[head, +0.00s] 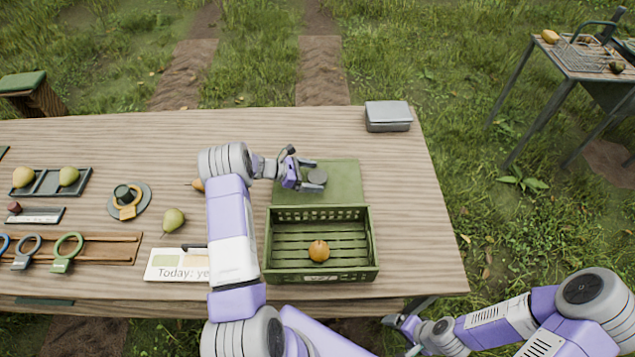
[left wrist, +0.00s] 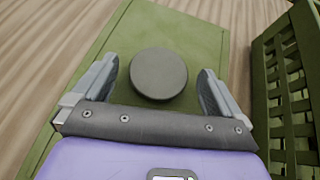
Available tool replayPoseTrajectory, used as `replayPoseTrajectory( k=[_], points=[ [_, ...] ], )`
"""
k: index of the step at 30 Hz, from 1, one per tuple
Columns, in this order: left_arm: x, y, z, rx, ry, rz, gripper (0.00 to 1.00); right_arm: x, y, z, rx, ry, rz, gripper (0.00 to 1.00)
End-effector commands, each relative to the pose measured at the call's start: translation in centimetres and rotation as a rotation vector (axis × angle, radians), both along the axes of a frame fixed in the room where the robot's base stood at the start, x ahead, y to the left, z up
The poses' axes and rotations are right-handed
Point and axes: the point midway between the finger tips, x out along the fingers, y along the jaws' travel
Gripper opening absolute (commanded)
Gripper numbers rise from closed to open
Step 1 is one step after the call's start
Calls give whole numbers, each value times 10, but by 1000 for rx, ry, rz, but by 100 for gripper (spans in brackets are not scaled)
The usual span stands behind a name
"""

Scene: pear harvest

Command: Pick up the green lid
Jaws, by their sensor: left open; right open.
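The green lid (head: 343,186) lies flat on the wooden table, just behind the green crate. A round grey knob (head: 317,177) stands on it. In the left wrist view the lid (left wrist: 205,45) fills the middle, with the knob (left wrist: 158,74) between my fingers. My left gripper (head: 302,172) is open over the lid's left part, its fingers (left wrist: 157,88) on either side of the knob and apart from it. My right gripper (head: 398,335) is open and empty, low beyond the table's front edge.
The green slatted crate (head: 372,243) holds one orange-brown pear (head: 319,250). A grey box (head: 388,116) stands at the back right. A green pear (head: 174,220), a sign (head: 166,264), and a tray (head: 48,186) lie to the left. The table right of the lid is clear.

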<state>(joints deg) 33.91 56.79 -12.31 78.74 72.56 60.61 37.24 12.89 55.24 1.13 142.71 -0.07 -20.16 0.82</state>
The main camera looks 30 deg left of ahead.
Motion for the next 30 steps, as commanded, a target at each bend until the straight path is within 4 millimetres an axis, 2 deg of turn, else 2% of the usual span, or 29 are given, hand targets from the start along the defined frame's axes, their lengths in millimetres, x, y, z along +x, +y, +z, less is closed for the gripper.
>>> replayPoseTrajectory(
  k=[3,16,24,26,30],
  points=[
    [0,1,0,0,0,1,100,0,0,0,0,0,0,93],
    [0,1,0,0,0,1,35,0,0,0,0,0,0,93],
    [0,1,5,0,-2,0,35,0,0,1,0,0,0,93],
    [0,1,11,1,-3,1,35,0,0,2,0,0,0,93],
    [1,1,38,2,-5,1,35,0,0,5,0,0,0,93]
  ],
)
